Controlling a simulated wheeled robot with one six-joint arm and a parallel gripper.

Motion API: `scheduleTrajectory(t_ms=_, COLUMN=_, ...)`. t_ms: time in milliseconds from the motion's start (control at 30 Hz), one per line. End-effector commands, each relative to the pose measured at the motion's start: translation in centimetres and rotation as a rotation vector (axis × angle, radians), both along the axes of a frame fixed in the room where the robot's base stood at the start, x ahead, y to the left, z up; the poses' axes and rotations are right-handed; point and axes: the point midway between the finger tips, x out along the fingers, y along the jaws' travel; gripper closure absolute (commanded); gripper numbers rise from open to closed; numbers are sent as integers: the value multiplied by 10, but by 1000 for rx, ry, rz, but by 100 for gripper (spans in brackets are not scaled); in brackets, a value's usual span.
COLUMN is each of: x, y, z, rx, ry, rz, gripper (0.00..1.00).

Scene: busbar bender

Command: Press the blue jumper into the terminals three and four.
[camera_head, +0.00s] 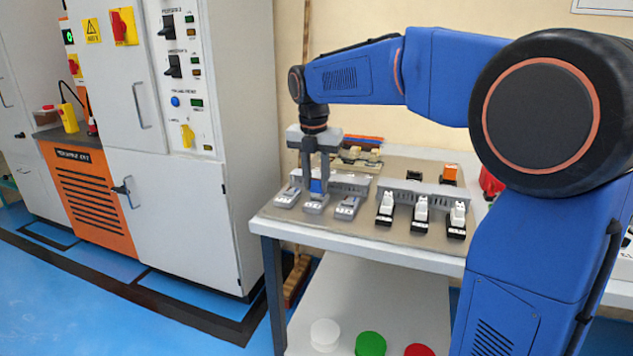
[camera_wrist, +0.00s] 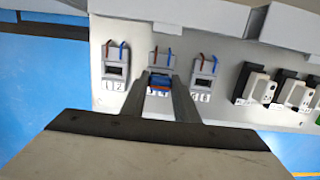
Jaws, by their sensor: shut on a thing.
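My gripper (camera_head: 316,185) points down over the middle of three grey terminal blocks. It is shut on the blue jumper (camera_head: 316,187), which also shows between the fingertips in the wrist view (camera_wrist: 159,82). The middle terminal block (camera_head: 315,204) is directly under the jumper; in the wrist view (camera_wrist: 161,58) its label is partly hidden by the fingers. I cannot tell how deep the jumper sits in it. The left block (camera_wrist: 115,65) is labelled 1 and 2. The right block (camera_wrist: 204,67) has a label too small to read surely. Each block has a red and a blue wire.
Several black-and-white devices (camera_head: 420,212) stand to the right on the bench (camera_head: 390,248). A grey duct (camera_head: 345,181) runs behind the terminal blocks. An orange part (camera_head: 450,173) is at the back right. A tall grey cabinet (camera_head: 175,150) stands left of the bench.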

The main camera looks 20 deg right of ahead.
Motion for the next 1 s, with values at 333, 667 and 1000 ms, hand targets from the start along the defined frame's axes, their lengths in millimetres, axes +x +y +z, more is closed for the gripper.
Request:
scheduleTrajectory(t_ms=333, x=0, y=0, z=-4, rx=0, ry=0, rz=0, gripper=94)
scheduleTrajectory(t_ms=667, x=0, y=0, z=-10, rx=0, ry=1, rz=0, gripper=94)
scheduleTrajectory(t_ms=1000, x=0, y=0, z=-17, rx=0, ry=0, rz=0, gripper=94)
